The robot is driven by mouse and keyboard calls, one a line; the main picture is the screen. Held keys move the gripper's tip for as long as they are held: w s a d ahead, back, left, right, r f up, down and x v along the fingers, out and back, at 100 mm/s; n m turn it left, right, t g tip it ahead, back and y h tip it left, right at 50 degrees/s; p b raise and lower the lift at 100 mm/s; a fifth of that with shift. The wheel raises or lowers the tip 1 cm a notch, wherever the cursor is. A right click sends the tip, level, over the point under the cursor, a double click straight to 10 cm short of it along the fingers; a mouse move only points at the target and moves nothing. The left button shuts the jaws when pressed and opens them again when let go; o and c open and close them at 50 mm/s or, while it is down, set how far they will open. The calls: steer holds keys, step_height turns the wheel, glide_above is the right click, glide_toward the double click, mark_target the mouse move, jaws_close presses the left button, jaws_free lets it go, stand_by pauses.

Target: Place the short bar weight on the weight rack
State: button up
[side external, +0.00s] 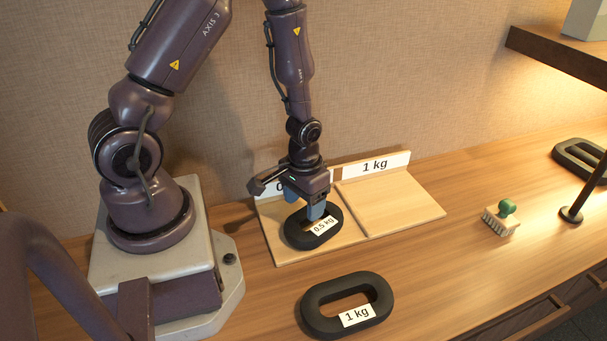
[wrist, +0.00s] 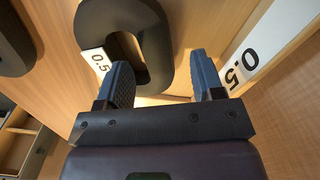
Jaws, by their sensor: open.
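The short dark ring-shaped weight labelled 0.5 kg (side external: 296,237) lies on the left section of the wooden weight rack (side external: 412,206). That section's upright label is mostly hidden behind my gripper. The right section, marked 1 kg, is empty. My gripper (side external: 304,205) is open and low over the weight. In the wrist view, the blue fingers of my gripper (wrist: 160,66) stand apart at the near end of the weight (wrist: 156,40), one by its 0.5 label and one on the rack-label side. I cannot tell whether they touch it.
A longer 1 kg weight (side external: 384,292) lies on the table in front of the rack. A brush with a green knob (side external: 501,216) stands to the right. Another dark weight (side external: 572,158) and a thin post (side external: 590,190) are farther right, below a shelf (side external: 545,48).

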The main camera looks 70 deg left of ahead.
step_height(320, 180, up, 10)
step_height(320, 180, up, 11)
steer(key=m+t, duration=0.2)
steer(key=t, duration=0.1)
glide_above(304, 210)
steer(key=d, duration=0.4)
steer(key=s+d+r+m+t, duration=0.2)
steer(key=s+d+r, duration=0.1)
steer(key=s+r, duration=0.4)
step_height(304, 210, up, 2)
steer(key=shift+r+t, duration=0.15)
steer(key=shift+t, duration=0.15)
